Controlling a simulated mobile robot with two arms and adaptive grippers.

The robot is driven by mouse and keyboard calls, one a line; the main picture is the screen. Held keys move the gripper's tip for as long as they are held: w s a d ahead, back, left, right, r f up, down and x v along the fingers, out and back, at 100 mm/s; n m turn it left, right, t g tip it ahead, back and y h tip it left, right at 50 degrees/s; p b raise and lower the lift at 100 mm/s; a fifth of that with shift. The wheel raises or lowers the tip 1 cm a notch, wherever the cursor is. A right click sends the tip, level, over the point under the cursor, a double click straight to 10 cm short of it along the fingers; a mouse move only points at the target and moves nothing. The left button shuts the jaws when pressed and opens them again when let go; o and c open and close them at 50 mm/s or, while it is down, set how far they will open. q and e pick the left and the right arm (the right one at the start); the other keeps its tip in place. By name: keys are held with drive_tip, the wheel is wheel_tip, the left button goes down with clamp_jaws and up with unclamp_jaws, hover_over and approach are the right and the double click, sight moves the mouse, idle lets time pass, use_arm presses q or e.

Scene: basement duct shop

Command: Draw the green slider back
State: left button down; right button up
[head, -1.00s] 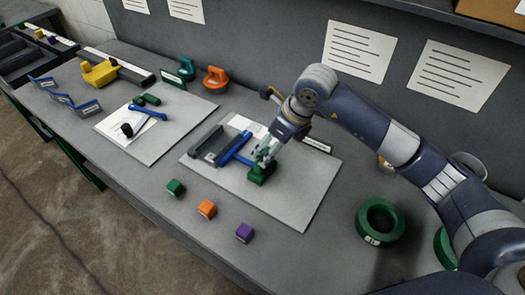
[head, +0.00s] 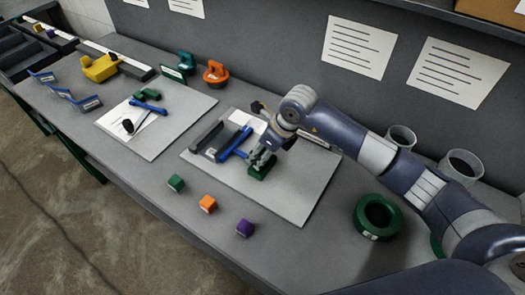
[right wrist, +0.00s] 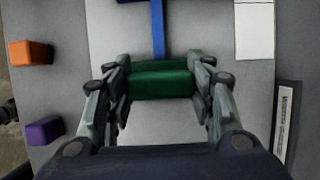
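The green slider (head: 262,167) is a small green block on the right-hand grey board (head: 291,205). A blue T-shaped piece (head: 235,142) lies beside it, and its stem runs to the slider's edge in the right wrist view (right wrist: 158,30). My right gripper (head: 262,157) is down over the slider. In the right wrist view its fingers (right wrist: 160,74) flank the green slider (right wrist: 160,82) at both ends and look to touch it. My left gripper is not in view.
A dark grey block (head: 207,136) lies left of the blue piece. Green (head: 176,183), orange (head: 208,204) and purple (head: 245,228) cubes stand along the front. A green ring (head: 378,216) lies to the right. Another board (head: 155,143) with parts lies left. The board's front is clear.

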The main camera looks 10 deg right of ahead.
drive_tip(key=shift+c, duration=1.1)
drive_tip(key=shift+s+d, duration=0.3)
drive_tip(key=shift+d, duration=0.1)
drive_tip(key=s+d+b, duration=0.3)
drive_tip(key=s+d, duration=0.3)
drive_tip(key=shift+s+d, duration=0.25)
drive_tip(key=shift+s, duration=0.05)
drive_tip(key=o, duration=1.4)
drive_tip(key=shift+c, duration=0.2)
drive_tip(key=shift+o, duration=0.8)
drive_tip(key=shift+s+d, duration=0.15)
